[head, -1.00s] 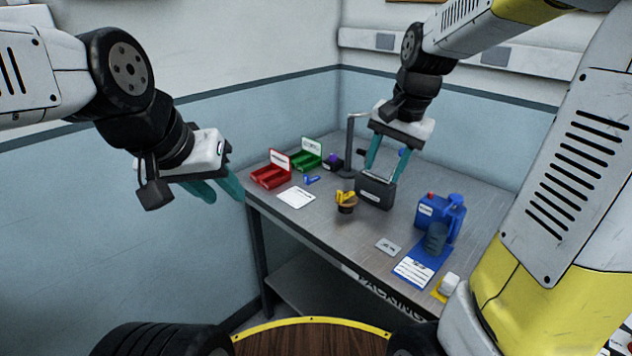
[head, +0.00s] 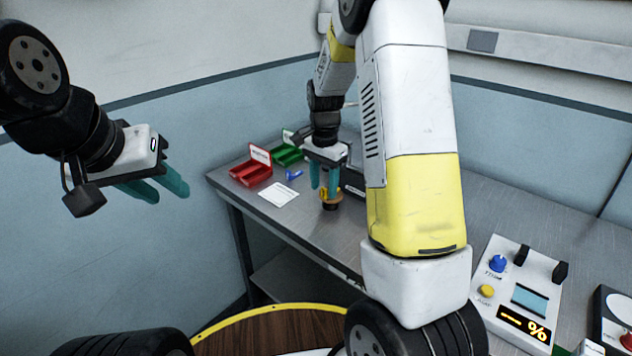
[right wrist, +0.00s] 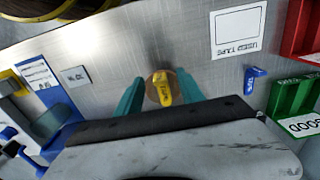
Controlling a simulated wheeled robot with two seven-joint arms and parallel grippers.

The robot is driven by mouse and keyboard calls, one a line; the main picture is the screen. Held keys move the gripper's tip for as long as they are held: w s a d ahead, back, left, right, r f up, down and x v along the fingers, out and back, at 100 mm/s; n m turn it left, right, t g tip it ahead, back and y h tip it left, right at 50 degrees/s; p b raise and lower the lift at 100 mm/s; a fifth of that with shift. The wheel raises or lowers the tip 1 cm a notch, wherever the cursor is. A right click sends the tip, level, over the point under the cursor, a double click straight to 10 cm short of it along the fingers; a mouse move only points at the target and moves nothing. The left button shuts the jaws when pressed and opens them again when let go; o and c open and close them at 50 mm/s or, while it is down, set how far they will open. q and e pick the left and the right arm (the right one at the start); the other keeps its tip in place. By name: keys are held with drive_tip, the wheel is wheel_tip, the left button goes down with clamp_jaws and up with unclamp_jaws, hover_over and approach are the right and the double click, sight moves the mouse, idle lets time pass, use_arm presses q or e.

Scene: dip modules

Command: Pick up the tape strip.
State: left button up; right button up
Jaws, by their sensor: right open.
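The yellow tape strip (right wrist: 161,90) lies on a small round brown stand (right wrist: 151,98) on the table. In the head view the stand (head: 331,204) shows just below my right gripper (head: 323,190), whose fingers partly hide the strip. My right gripper (right wrist: 160,77) is open, with its teal fingers apart on either side of the strip in the right wrist view. I cannot tell whether the fingertips are level with the strip. My left gripper (head: 170,195) is open and empty, off to the left, away from the table.
A red bin (head: 251,174), a green bin (head: 287,155), a small blue item (head: 294,175) and a white card (head: 279,194) are to the left of the stand. My right arm hides much of the table's middle. A control panel (head: 515,290) is at lower right.

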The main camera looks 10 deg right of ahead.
drive_tip(key=shift+f, duration=0.85)
clamp_jaws()
drive_tip(key=shift+r, duration=0.1)
drive_tip(key=shift+r, duration=0.55)
wheel_tip(320, 180, up, 2)
drive_tip(key=shift+r, duration=0.1)
drive_tip(key=s+a+r, duration=0.1)
drive_tip(key=s+a, duration=0.2)
drive_tip(key=s, duration=1.2)
drive_tip(key=shift+s+r, duration=0.3)
drive_tip(key=shift+s, duration=0.05)
drive_tip(key=shift+a, duration=0.1)
